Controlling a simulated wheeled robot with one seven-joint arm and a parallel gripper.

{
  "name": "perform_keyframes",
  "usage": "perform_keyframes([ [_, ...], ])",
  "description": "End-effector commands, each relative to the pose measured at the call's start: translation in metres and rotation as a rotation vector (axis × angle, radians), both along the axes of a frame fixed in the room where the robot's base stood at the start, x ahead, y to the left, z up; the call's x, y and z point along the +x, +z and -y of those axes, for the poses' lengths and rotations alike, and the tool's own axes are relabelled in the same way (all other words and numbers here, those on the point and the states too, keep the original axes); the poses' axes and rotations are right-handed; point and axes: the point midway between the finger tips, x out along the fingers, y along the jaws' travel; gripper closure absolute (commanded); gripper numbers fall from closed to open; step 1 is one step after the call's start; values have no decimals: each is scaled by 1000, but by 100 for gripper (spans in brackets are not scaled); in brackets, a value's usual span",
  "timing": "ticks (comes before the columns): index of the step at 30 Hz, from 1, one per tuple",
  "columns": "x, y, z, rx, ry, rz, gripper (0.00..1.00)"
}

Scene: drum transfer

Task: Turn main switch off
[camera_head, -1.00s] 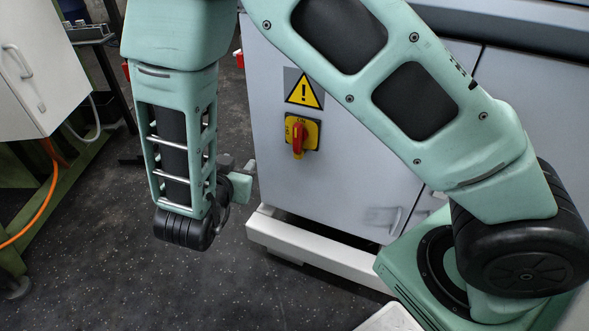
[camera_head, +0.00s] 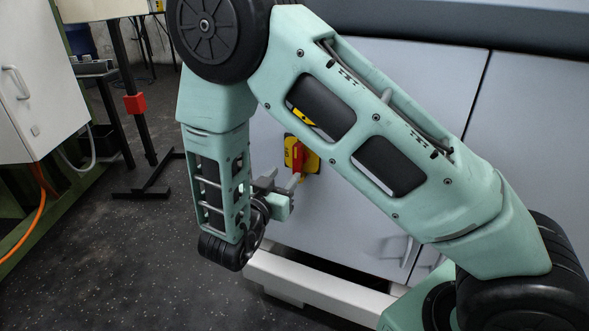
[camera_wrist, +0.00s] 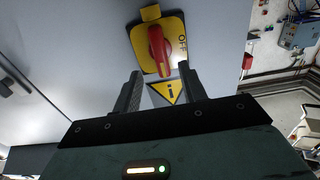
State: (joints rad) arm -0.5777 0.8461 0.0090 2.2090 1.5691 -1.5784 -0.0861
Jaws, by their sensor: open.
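The main switch is a yellow plate (camera_head: 313,160) with a red handle (camera_head: 298,157) on the grey cabinet front. The handle points straight up and down. In the wrist view the handle (camera_wrist: 157,48) stands in line with the gap between the fingers, and the letters OFF show on the plate (camera_wrist: 180,38) to its right. My gripper (camera_head: 284,184) is open and empty, just left of and below the switch. In the wrist view its fingertips (camera_wrist: 160,74) lie either side of the handle's lower end; I cannot tell whether they touch it.
A warning triangle (camera_wrist: 166,91) is on the cabinet (camera_head: 400,85) by the switch, mostly behind my arm in the head view. A door handle (camera_head: 405,250) and a white plinth (camera_head: 320,288) are lower down. Dark floor (camera_head: 130,250) is clear at left.

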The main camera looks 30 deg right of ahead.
Motion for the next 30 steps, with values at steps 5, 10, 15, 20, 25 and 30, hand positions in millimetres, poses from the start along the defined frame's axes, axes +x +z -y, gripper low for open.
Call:
perform_keyframes([
  [5,19,-2,31,-1,-4,1,58],
  [10,32,-1,49,1,-2,2,58],
  [15,38,0,58,1,1,-1,58],
  [20,39,0,59,0,1,-1,58],
  [25,39,0,59,1,1,-1,67],
  [30,39,0,59,1,1,-1,100],
])
